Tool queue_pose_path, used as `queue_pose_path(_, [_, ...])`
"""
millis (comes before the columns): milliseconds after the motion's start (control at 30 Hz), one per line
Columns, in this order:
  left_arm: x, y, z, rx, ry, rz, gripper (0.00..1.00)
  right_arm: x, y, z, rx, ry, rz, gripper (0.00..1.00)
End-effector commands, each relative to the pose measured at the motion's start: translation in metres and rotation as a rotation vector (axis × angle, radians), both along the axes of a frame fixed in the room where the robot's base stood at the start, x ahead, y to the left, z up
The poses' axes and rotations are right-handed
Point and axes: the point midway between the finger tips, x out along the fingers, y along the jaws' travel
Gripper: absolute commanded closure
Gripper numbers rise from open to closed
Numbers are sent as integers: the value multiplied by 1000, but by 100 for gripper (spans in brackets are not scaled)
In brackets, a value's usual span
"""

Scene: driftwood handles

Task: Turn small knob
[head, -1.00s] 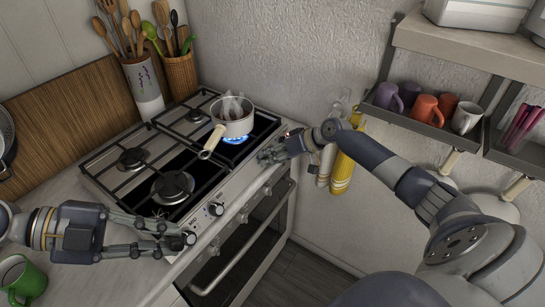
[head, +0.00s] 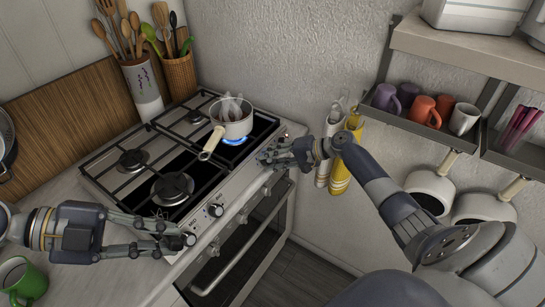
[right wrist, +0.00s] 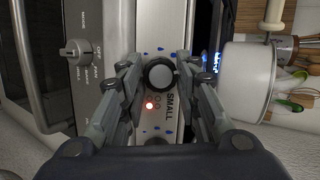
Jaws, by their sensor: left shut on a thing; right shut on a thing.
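The small knob (right wrist: 160,74) is a dark round knob beside the "SMALL" label on the stove's front panel. My right gripper (right wrist: 159,70) is shut on it, one finger at each side. In the head view my right gripper (head: 268,159) is at the panel's far right end and hides the knob there. A red light (right wrist: 149,105) glows near the label. My left gripper (head: 181,233) is shut on a knob (head: 190,239) at the panel's near left end, mostly covered by the fingers.
The oven handle (head: 240,246) runs below the panel. Yellow bottles or towels (head: 341,175) hang on the wall. A green mug (head: 26,285) stands at near left.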

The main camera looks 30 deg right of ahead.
Motion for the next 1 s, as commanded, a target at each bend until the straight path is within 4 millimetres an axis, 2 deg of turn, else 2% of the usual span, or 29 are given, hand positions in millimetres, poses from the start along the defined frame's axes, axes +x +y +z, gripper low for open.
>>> queue_pose_path(400, [0, 0, 9, 0, 0, 0, 100, -1, 0, -1, 206, 85, -130, 93])
queue_pose_path(1000, [0, 0, 11, 0, 0, 0, 100, -1, 0, -2, 259, 106, -165, 93])
